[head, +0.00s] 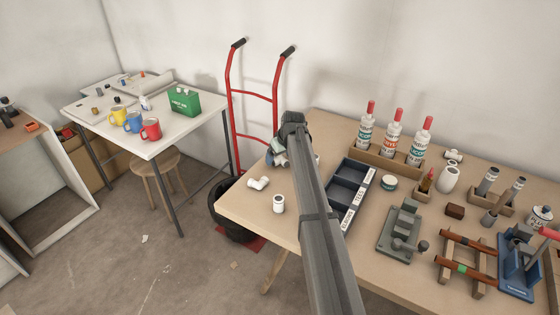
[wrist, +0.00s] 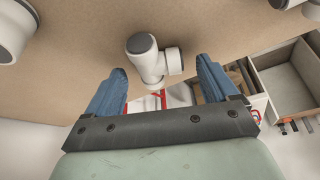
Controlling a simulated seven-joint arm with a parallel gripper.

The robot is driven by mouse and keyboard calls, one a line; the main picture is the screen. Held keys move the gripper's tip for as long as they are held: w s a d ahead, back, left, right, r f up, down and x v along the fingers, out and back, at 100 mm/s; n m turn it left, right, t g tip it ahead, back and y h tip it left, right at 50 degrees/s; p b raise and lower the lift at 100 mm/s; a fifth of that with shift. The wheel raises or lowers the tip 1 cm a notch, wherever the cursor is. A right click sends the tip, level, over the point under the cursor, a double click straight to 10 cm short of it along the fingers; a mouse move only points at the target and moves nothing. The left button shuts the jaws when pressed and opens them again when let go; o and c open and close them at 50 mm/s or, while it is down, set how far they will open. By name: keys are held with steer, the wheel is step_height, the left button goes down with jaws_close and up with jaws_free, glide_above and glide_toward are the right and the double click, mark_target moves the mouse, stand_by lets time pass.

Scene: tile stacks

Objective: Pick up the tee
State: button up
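The tee (wrist: 148,60) is a white pipe fitting with dark openings and a side branch. In the wrist view it lies on the tan tabletop, in line with the gap between my fingers. My gripper (wrist: 163,85) is open, with blue fingers on either side of that gap and nothing clamped. In the head view my gripper (head: 278,157) is low over the back left part of the workbench. My arm and gripper hide most of what lies there, so I cannot make out the tee clearly in that view.
A white elbow (head: 258,183) and a white coupling (head: 278,204) stand on the workbench (head: 240,208) near my gripper. A dark divided tray (head: 350,182) is to the right. A red hand truck (head: 254,95) stands behind the bench's left edge. Bottles (head: 393,135) stand farther right.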

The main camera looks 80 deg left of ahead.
steer(key=c, duration=1.1)
steer(key=shift+c, duration=0.2)
